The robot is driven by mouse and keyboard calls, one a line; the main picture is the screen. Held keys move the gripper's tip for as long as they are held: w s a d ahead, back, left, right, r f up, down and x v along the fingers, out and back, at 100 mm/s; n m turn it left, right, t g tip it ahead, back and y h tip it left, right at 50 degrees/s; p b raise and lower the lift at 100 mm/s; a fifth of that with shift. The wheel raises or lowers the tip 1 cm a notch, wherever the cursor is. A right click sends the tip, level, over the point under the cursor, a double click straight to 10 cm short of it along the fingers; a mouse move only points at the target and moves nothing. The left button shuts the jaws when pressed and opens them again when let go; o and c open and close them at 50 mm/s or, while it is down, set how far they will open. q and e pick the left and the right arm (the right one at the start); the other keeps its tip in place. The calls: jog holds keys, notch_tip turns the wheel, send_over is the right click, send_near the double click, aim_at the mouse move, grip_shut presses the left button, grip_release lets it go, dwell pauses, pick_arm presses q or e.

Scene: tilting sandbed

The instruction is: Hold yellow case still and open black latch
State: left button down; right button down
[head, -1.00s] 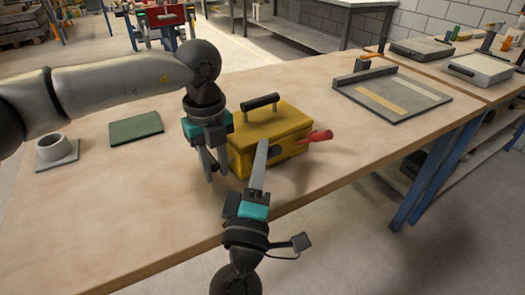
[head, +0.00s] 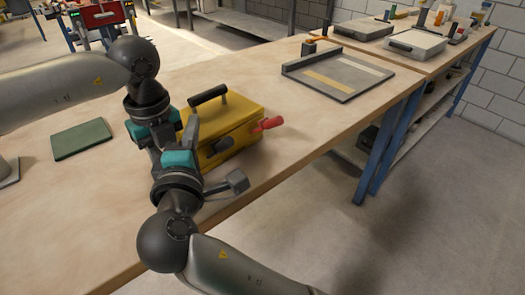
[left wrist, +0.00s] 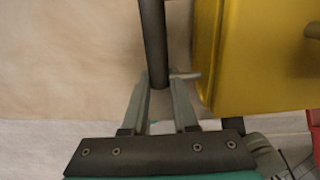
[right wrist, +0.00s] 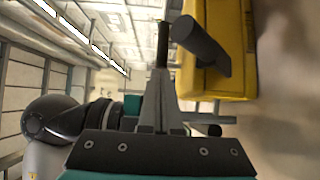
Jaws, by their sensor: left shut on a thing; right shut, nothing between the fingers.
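The yellow case (head: 240,117) stands on the bench with a black carry handle (head: 208,94) on top. In the head view the grippers overlap at the case's left end.
A red grip (head: 267,123) sticks out from the case's right side. A green mat (head: 81,138) lies to the left. A grey board with a raised edge (head: 338,74) lies behind right. The bench's front edge is close; the wood between case and board is clear.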

jog(key=s, duration=0.9)
jog(key=w+d+n+y, duration=0.1)
jog(key=w+n+y, duration=0.1)
jog(key=n, duration=0.4)
jog(key=w+d+n+t+y, duration=0.1)
jog(key=w+d+n+y, duration=0.1)
jog(key=n+y, duration=0.2)
jog(key=w+d+r+n+t+y, duration=0.1)
jog(key=w+d+n+y, duration=0.1)
jog(key=n, duration=0.5)
jog(key=shift+w+d+n+y, duration=0.15)
jog(key=shift+w+n+y, duration=0.25)
jog(key=shift+w+y, duration=0.15)
pick_arm(q)
jog(key=shift+a, duration=0.15)
jog(key=shift+f, duration=0.1)
jog(key=shift+s, duration=0.1)
jog(key=shift+d, duration=0.25)
pick_arm(e)
jog(key=s+d+f+n+g+y, duration=0.1)
jog(key=d+f+n+g+y, duration=0.1)
jog(key=n, duration=0.8)
jog(key=s+d+f+n+g+y, duration=0.1)
jog(key=d+n+g+y, duration=0.3)
jog(key=n, duration=0.6)
jog(key=shift+s+d+f+g+y, duration=0.25)
jog(key=shift+s+f+g+y, duration=0.15)
jog(key=shift+g+y, duration=0.85)
